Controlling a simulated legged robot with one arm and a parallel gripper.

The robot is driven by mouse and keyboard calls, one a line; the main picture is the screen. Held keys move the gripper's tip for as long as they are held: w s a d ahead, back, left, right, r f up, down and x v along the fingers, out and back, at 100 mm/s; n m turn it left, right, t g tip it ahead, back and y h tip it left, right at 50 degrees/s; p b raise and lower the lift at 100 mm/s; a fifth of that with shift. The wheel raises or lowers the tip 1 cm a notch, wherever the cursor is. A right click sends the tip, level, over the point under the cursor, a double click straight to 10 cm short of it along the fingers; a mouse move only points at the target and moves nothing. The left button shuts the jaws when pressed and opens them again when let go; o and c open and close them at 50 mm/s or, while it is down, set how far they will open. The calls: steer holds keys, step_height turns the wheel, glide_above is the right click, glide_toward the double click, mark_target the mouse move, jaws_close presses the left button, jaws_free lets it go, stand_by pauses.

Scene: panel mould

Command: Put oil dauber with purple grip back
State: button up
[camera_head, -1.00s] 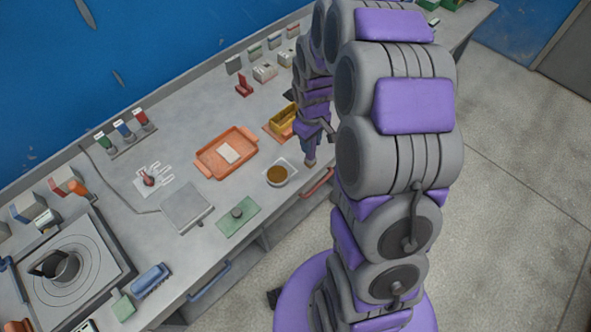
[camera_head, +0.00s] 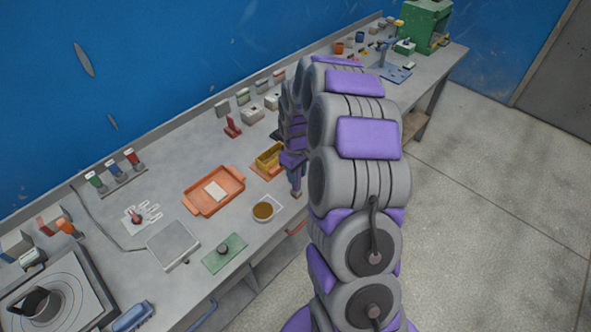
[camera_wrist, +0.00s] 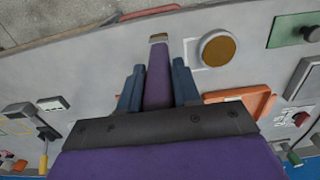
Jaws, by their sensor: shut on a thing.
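My gripper (camera_wrist: 158,78) is shut on the oil dauber with the purple grip (camera_wrist: 158,72). In the wrist view the dauber lies between two dark blue fingers and its pale, dark-banded tip (camera_wrist: 158,38) points away from the palm. In the head view my gripper (camera_head: 294,172) is at the bench's front side, just right of the round dish of brown oil (camera_head: 265,209), with the dauber's tip (camera_head: 297,193) pointing down. The dish also shows in the wrist view (camera_wrist: 217,49). The tip appears beside the dish, not in it; its height above the bench is unclear.
An orange tray (camera_head: 234,199) with a pale block lies left of the dish. A green plate with a dark knob (camera_head: 226,252) and a grey square plate (camera_head: 166,248) lie nearer the left. A green machine (camera_head: 429,24) stands far right.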

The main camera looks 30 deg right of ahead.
steer(key=w+d+f, duration=0.1)
steer(key=w+f, duration=0.3)
steer(key=shift+w+b, duration=0.3)
steer(key=shift+b, duration=0.15)
steer(key=o, duration=0.8)
steer(key=shift+d, duration=0.1)
steer(key=shift+c, duration=0.2)
steer(key=shift+o, duration=1.4)
steer(key=shift+d, duration=0.2)
